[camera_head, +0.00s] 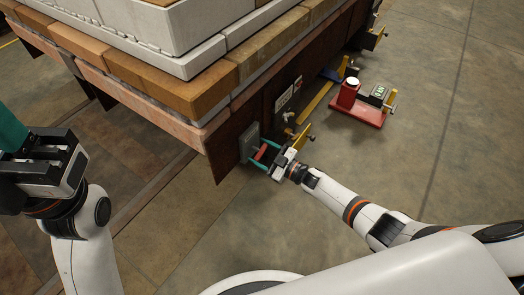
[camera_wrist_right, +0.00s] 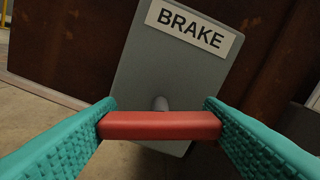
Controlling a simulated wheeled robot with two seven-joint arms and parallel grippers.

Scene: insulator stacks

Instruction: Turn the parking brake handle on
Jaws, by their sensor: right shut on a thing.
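The red brake handle (camera_wrist_right: 160,125) lies level across the right wrist view, in front of a grey plate (camera_wrist_right: 185,65) with a white BRAKE label (camera_wrist_right: 195,25). In the head view the handle (camera_head: 261,152) and the grey plate (camera_head: 249,141) are on the side of the kiln car. My right gripper (camera_head: 262,154) is shut on the handle. Its teal fingers touch the two ends of the bar in the wrist view (camera_wrist_right: 160,128). My left gripper (camera_head: 12,135) is at the left edge of the head view, with a teal finger showing; its opening is cut off by the frame.
The car (camera_head: 215,140) carries a stack of brown and white blocks (camera_head: 165,75) close above the handle. Yellow metal parts (camera_head: 300,138) stick out beside my right gripper.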

